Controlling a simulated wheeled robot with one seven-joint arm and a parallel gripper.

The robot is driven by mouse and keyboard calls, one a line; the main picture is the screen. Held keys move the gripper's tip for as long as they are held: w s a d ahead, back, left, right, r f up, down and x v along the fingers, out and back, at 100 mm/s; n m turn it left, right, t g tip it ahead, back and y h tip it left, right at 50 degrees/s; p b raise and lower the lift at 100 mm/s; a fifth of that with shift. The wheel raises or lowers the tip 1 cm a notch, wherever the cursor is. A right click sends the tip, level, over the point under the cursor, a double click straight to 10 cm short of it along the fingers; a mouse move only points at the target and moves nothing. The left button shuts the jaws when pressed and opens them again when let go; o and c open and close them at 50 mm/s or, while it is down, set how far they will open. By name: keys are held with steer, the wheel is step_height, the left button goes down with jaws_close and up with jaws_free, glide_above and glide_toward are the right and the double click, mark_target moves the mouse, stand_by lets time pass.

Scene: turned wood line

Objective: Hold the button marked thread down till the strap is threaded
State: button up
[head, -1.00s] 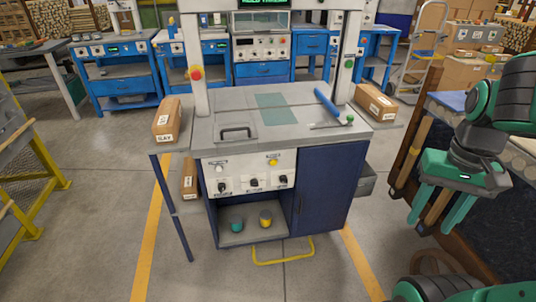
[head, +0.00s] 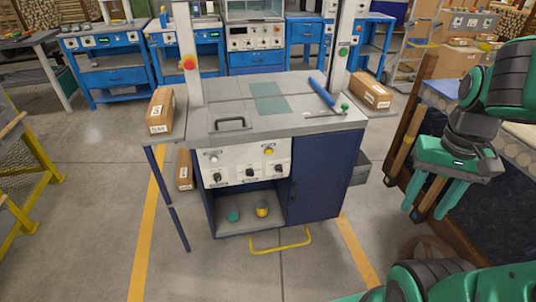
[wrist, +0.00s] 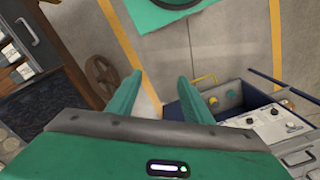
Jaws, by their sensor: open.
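The grey-topped machine (head: 240,118) stands ahead of me on a dark blue cabinet. Its white front panel (head: 233,171) has a white button (head: 213,157) at upper left, a yellow button (head: 268,151) at upper right and a row of black knobs below. The labels are too small to read, so I cannot tell which is marked thread. I cannot make out a strap. My gripper (head: 428,215) is open and empty, to the right of the machine and well apart from the panel. The wrist view shows its spread fingers (wrist: 160,85) and the panel (wrist: 272,124) at right.
Brown boxes sit on the left (head: 160,111) and right (head: 371,90) side shelves. A yellow foot bar (head: 280,245) juts out low in front. A roller conveyor (head: 500,140) stands on the right, near my arm. A yellow-framed rack (head: 38,165) is at left. The floor between is clear.

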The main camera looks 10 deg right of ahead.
jaws_close()
stand_by(1.8)
